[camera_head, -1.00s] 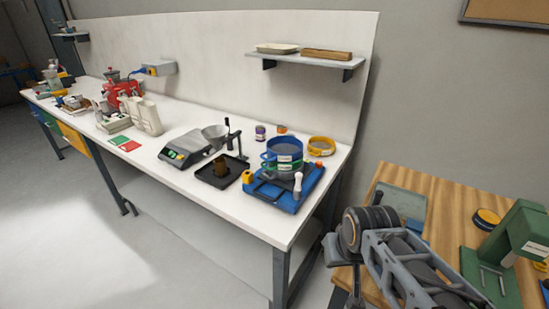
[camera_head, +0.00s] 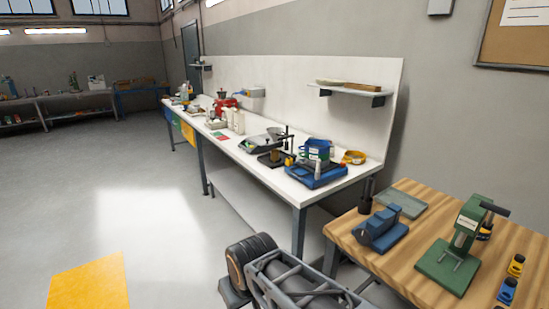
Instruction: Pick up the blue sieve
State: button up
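The blue sieve (camera_head: 319,145) is small in view. It sits at the top of a short stack, with a white label and some green on the stack. The stack stands on a blue shaker base (camera_head: 322,178) at the near right end of the white bench (camera_head: 277,186). Part of my arm shows at the bottom of the view, well short of the bench. My gripper's fingers are not in view, so what they hold cannot be seen.
A yellow sieve (camera_head: 354,157) lies right of the stack. A black tray (camera_head: 274,160) and a scale (camera_head: 259,145) stand left of it. A wooden table (camera_head: 408,244) with a green press (camera_head: 461,240) is at the right. Floor left of the bench is clear.

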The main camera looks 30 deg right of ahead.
aim_at(315, 146)
jog(key=u, duration=0.15)
jog(key=i, duration=2.15)
jog(key=z, duration=1.7)
jog(key=i, duration=0.9)
jog(key=z, duration=1)
